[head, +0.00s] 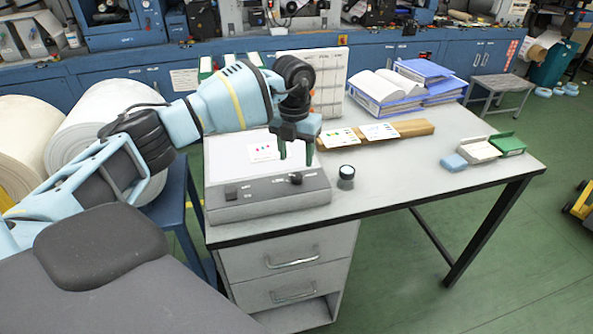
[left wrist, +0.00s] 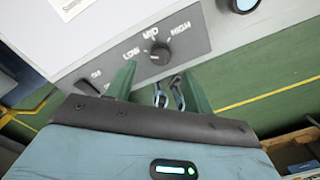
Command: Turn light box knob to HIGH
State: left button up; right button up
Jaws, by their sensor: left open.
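The light box (head: 262,199) is a grey box with a pale top, sitting on the left part of the desk. Its round dark knob (head: 296,178) is on the sloped front panel. In the left wrist view the knob (left wrist: 160,54) sits below the labels LOW, MID and HIGH, and its pointer seems to face MID. My left gripper (head: 296,157) is above the knob, fingers pointing down. In the left wrist view its two green fingers (left wrist: 156,76) are apart, with the knob just beyond their tips, not visibly touched. My right gripper is out of view.
A rocker switch (head: 231,192) is on the panel's left. A wooden board with cards (head: 405,129) and blue binders (head: 385,88) lie behind.

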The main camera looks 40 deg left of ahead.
aim_at(297, 175)
pick_arm(q)
notch_tip(297, 175, down, 6)
jog(key=shift+d+r, duration=0.1)
jog(key=shift+r, duration=0.05)
dwell(0.3)
jog(key=c, duration=1)
